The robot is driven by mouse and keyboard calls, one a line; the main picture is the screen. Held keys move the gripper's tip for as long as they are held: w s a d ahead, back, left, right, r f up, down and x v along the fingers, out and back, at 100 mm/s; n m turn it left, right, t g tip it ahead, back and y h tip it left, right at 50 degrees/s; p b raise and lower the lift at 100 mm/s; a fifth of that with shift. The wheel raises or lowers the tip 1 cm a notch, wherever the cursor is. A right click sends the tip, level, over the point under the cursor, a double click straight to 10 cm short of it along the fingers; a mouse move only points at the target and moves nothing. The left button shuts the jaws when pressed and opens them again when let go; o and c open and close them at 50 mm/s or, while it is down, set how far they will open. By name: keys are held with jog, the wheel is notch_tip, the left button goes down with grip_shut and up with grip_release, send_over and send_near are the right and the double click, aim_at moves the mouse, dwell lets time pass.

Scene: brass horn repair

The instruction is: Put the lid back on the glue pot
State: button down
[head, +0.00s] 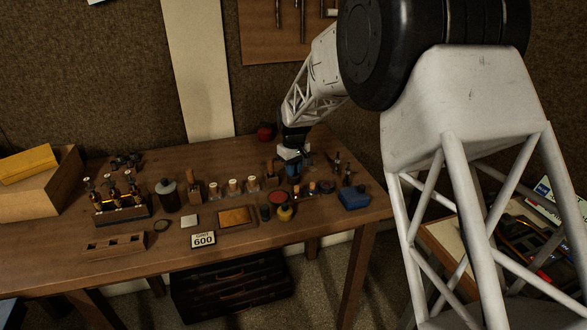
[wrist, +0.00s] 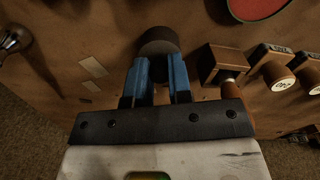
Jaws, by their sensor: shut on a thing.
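My gripper (wrist: 159,88) has two blue fingers, shut on a dark grey round thing that looks like the lid (wrist: 158,40). What lies between the fingers is partly hidden. In the head view my gripper (head: 293,168) is over the right half of the bench, and the lid is too small to make out. I cannot tell for sure which vessel is the glue pot. A small yellowish pot with a dark top (head: 285,214) stands in front of my gripper, and a larger dark pot with a pale top (head: 168,196) stands farther left.
A blue box (head: 354,198) is at the bench's right. Free bench (head: 150,262) lies at front left.

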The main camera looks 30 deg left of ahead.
dwell(0.7)
jog(key=shift+c, duration=2.4)
grip_release()
jog(key=shift+r, duration=3.45)
grip_shut()
jog(key=shift+f, duration=2.65)
